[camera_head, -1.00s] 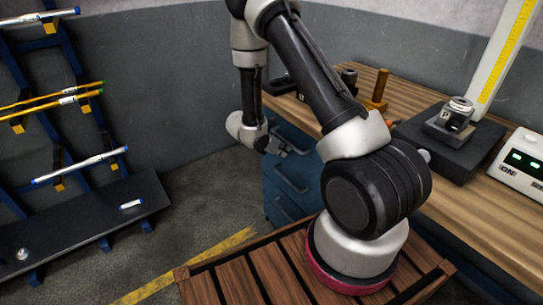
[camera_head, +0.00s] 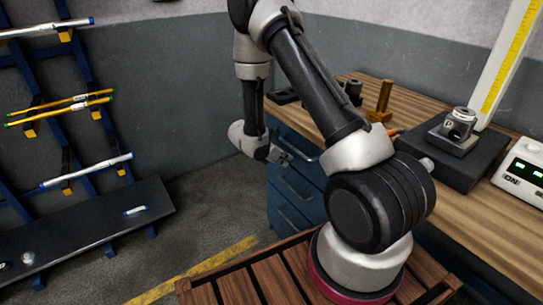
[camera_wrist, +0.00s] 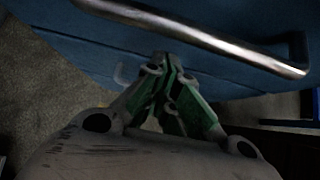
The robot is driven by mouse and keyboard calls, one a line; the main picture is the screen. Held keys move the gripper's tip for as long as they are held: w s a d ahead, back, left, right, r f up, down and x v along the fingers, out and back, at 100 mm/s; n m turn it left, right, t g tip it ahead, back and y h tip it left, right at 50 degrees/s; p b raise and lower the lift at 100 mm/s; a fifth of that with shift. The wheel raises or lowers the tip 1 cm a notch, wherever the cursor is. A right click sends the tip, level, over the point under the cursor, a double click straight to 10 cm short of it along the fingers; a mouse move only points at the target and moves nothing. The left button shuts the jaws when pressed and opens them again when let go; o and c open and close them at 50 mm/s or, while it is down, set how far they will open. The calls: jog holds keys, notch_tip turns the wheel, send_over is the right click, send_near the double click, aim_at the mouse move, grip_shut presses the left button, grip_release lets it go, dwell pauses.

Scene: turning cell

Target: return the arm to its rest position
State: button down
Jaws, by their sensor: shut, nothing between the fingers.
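My arm is folded in the head view, with its upper link rising to the upper left and its forearm hanging down. My gripper (camera_head: 287,157) is at the end of the low wrist, beside the front of the blue drawer cabinet (camera_head: 297,190). In the wrist view my gripper (camera_wrist: 167,62) has its green-padded fingers drawn together with nothing between them. The fingertips point at the blue drawer front, just below a metal bar handle (camera_wrist: 200,38). I cannot tell whether they touch it.
A wooden bench (camera_head: 470,215) holds a dark block with a metal fixture (camera_head: 457,125), a brass-coloured post (camera_head: 380,103) and a control box (camera_head: 522,172). A rack (camera_head: 95,215) with rods stands at the left. The floor between rack and cabinet is clear.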

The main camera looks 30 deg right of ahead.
jog(key=a+f+v, duration=0.1)
jog(key=v, duration=1)
jog(key=s+d+r+m+g+y, duration=0.1)
jog(key=s+d+r+m+g, duration=0.3)
jog(key=s+r+m, duration=0.55)
jog(key=s+r+m+t+y, duration=0.7)
jog(key=s+r+m, duration=0.3)
jog(key=s+r, duration=0.9)
notch_tip(320, 180, up, 2)
jog(key=shift+a+r+y, duration=0.15)
jog(key=shift+a+y, duration=0.05)
jog(key=shift+y, duration=0.2)
